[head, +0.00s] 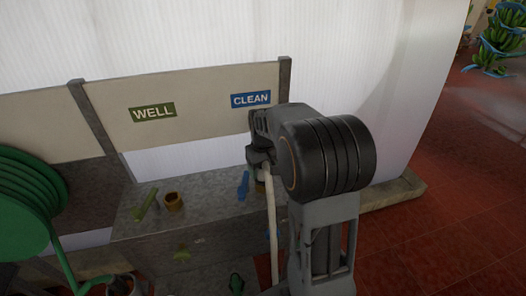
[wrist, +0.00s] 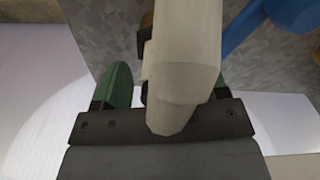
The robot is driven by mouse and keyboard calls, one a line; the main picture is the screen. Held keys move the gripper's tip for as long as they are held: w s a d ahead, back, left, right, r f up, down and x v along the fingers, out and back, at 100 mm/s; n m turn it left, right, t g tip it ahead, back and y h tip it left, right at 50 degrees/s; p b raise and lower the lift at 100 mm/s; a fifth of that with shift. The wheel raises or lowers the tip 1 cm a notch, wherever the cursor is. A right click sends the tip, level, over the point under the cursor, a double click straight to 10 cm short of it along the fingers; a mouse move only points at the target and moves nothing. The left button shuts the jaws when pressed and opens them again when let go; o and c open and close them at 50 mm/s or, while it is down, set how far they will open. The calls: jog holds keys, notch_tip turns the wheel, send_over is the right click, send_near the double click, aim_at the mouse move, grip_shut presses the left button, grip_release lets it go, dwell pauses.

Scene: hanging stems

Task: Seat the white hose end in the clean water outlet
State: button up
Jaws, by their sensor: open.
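The white hose (head: 271,225) hangs from below my gripper (head: 259,160) down the front of the metal bench in the head view. In the wrist view its thick pale end (wrist: 187,55) fills the middle, between the green fingertips of my open gripper (wrist: 168,80). The fingers stand apart on either side of it. The clean water outlet, by the blue handle (head: 243,185) under the CLEAN sign (head: 250,99), is mostly hidden by my gripper and the hose. A sliver of brass (wrist: 147,19) shows behind the hose end. Whether the end sits in the outlet cannot be told.
The WELL sign (head: 152,112) is at left, above a green handle (head: 146,203) and a brass outlet (head: 174,202) on the metal bench (head: 212,192). A green hose reel (head: 25,205) stands at far left. Red floor (head: 445,220) is open at right.

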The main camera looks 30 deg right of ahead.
jog(key=shift+m+t, duration=0.3)
jog(key=shift+m, duration=0.4)
jog(key=r, duration=0.5)
jog(key=s+r, duration=0.1)
jog(key=r, duration=0.2)
jog(key=shift+s+a+r+p, duration=0.1)
jog(key=shift+a+r+p, duration=0.2)
jog(key=shift+p, duration=0.05)
jog(key=s+a+f+t, duration=0.1)
jog(key=s+a, duration=0.3)
jog(key=s, duration=0.3)
jog(key=s+a+t+p, duration=0.1)
jog(key=s+a+t, duration=0.1)
jog(key=s+a, duration=0.3)
jog(key=s, duration=0.2)
jog(key=shift+s+f+n, duration=0.3)
jog(key=shift+f+n, duration=0.1)
